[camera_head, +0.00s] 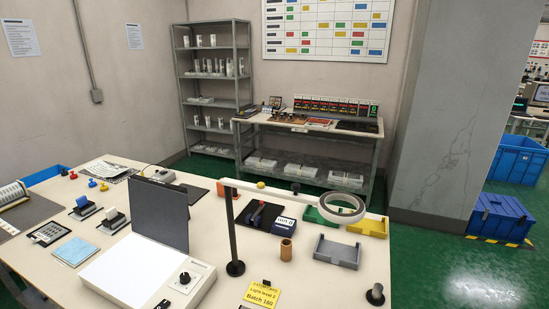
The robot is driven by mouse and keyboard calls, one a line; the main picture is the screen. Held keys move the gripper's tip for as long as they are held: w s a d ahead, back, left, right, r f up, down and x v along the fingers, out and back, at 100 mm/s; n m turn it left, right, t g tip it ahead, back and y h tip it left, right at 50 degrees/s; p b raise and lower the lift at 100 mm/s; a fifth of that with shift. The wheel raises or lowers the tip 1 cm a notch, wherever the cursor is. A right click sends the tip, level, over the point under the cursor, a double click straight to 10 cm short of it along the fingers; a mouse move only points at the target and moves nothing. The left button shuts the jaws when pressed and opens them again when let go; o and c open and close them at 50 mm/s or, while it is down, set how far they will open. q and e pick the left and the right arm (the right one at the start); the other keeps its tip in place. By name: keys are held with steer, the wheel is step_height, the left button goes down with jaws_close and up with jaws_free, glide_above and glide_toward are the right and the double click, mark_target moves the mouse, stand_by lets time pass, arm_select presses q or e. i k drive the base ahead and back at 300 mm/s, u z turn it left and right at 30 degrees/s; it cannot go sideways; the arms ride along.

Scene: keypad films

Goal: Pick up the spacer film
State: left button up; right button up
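No gripper of mine shows in the head view. I cannot tell for certain which thing is the spacer film. A flat light-blue sheet (73,251) lies on the left of the white worktable (335,285). Behind it is a dark-framed keypad sheet (50,233). A light box (130,268) with a bare white top and a knob stands at the front, with a dark upright panel (160,212) at its back edge. The panel hides part of the table behind it.
A ring lamp (342,208) on a black post (234,235) reaches over the table. A grey tray (337,250), green tray (322,215) and yellow tray (368,227) stand at the right. A yellow card (262,296) is at the front. Blue crates (502,217) stand on the floor.

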mark_target(50, 232)
steer(key=u, duration=0.2)
steer(key=k, duration=0.55)
steer(key=u, duration=0.55)
steer(key=k, duration=0.7)
steer(key=u, duration=1)
steer(key=i, duration=1.25)
steer(key=z, duration=0.4)
